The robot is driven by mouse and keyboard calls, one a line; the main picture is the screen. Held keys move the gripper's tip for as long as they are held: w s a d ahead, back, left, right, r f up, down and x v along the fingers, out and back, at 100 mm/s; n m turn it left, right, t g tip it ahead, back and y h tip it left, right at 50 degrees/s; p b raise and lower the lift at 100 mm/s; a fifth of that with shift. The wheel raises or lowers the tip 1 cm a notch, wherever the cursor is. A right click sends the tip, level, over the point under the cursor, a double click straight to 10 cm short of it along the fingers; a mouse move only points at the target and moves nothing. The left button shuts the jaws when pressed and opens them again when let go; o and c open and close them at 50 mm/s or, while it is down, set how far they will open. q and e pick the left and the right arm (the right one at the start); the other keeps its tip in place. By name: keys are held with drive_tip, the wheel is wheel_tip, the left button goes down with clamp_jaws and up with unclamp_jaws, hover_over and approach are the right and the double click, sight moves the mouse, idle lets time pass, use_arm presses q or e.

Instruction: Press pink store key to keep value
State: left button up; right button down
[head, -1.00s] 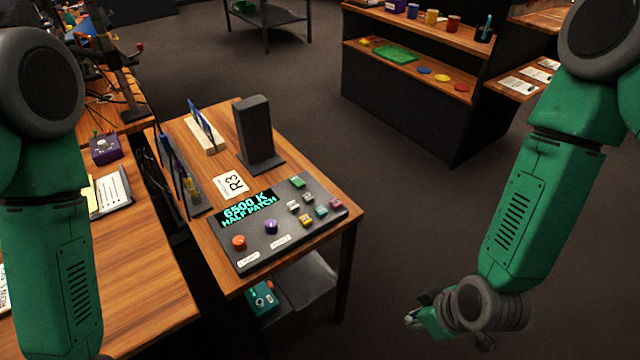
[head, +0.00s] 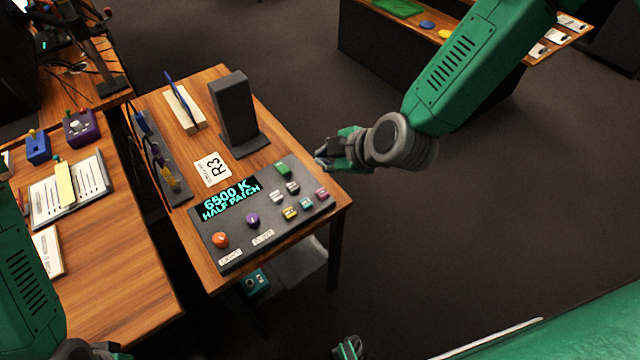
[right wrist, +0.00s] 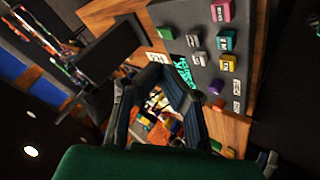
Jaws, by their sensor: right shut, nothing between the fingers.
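The dark trackball panel (head: 270,238) lies on a wooden table. Its display (head: 228,199) reads "6500 K HALF PATCH". The pink key (head: 322,193) is at the panel's right corner, beside a teal key (head: 306,202). In the right wrist view the pink key (right wrist: 222,10) is at the top edge. My right gripper (head: 322,158) is shut and empty, above the table's right edge, beyond the pink key and apart from it. Its fingers (right wrist: 165,75) show in the right wrist view. Only a piece of my left gripper (head: 112,352) shows at the bottom edge.
Green (head: 282,169), white (head: 277,196) and yellow (head: 290,212) keys are close to the pink one. Orange (head: 221,240) and purple (head: 252,220) balls sit at the panel's front. A dark upright block (head: 235,112) stands behind. Floor right of the table is clear.

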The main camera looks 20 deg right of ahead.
sight(323, 193)
drive_tip(key=f+b, duration=0.3)
drive_tip(key=f, duration=0.1)
drive_tip(key=f+b, duration=0.3)
drive_tip(key=f, duration=0.1)
drive_tip(key=shift+a+b, duration=0.2)
drive_tip(key=shift+b, duration=0.1)
drive_tip(key=shift+a+f+b, duration=0.15)
drive_tip(key=shift+f+b, duration=0.15)
drive_tip(key=shift+f, duration=0.15)
use_arm(q)
wheel_tip(323, 193, down, 7)
drive_tip(key=shift+a+f, duration=0.15)
drive_tip(key=shift+a, duration=0.25)
drive_tip(key=shift+d, duration=0.2)
use_arm(e)
drive_tip(key=shift+d, duration=0.3)
use_arm(q)
drive_tip(key=shift+a, duration=0.15)
use_arm(e)
drive_tip(key=shift+a, duration=0.15)
use_arm(q)
drive_tip(key=shift+s, duration=0.1)
use_arm(e)
drive_tip(key=shift+s+f, duration=0.1)
use_arm(q)
drive_tip(key=shift+f, duration=0.15)
use_arm(e)
drive_tip(key=shift+f, duration=0.2)
